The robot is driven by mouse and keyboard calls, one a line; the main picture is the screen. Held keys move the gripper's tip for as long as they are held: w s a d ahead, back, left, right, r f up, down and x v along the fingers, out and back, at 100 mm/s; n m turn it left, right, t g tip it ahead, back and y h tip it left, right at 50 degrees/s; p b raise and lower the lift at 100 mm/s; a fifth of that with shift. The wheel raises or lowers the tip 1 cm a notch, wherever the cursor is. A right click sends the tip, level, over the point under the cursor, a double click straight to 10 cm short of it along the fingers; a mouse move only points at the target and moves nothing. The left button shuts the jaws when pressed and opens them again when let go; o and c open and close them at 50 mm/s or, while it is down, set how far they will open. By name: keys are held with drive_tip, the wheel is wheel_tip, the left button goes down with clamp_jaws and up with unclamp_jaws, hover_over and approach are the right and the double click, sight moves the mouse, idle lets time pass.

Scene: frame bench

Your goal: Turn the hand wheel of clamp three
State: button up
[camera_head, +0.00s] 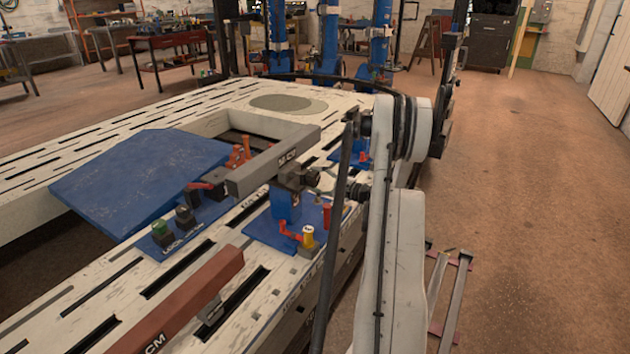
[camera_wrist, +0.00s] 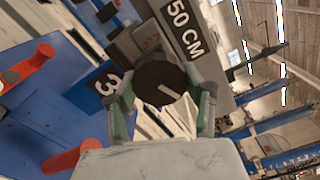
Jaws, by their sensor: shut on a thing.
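The clamp's hand wheel (camera_wrist: 158,80) is a dark round knob with a pale bar mark on its face. In the wrist view it sits between the two fingers of my gripper (camera_wrist: 164,95), which is shut on it from both sides. A blue plate with the number 3 (camera_wrist: 108,83) stands just left of the wheel. In the head view my gripper (camera_head: 308,180) is at the clamp (camera_head: 285,205), above its blue base on the frame bench (camera_head: 120,272). The wheel is hard to make out there.
A grey beam (camera_head: 275,160) marked in CM lies close behind the clamp; its 50 CM marking shows in the wrist view (camera_wrist: 186,30). Red handles (camera_head: 290,231) and a yellow-topped post (camera_head: 308,236) stand in front. A red beam (camera_head: 185,300) lies nearer. Open floor is at right.

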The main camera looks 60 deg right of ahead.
drive_tip(key=n, duration=0.7)
drive_tip(key=shift+r, duration=0.1)
drive_tip(key=n, duration=0.6)
drive_tip(key=shift+n, duration=0.4)
drive_tip(key=o, duration=1.2)
drive_tip(key=shift+s, duration=0.1)
drive_tip(key=s, duration=1.1)
drive_tip(key=shift+s+d, duration=0.4)
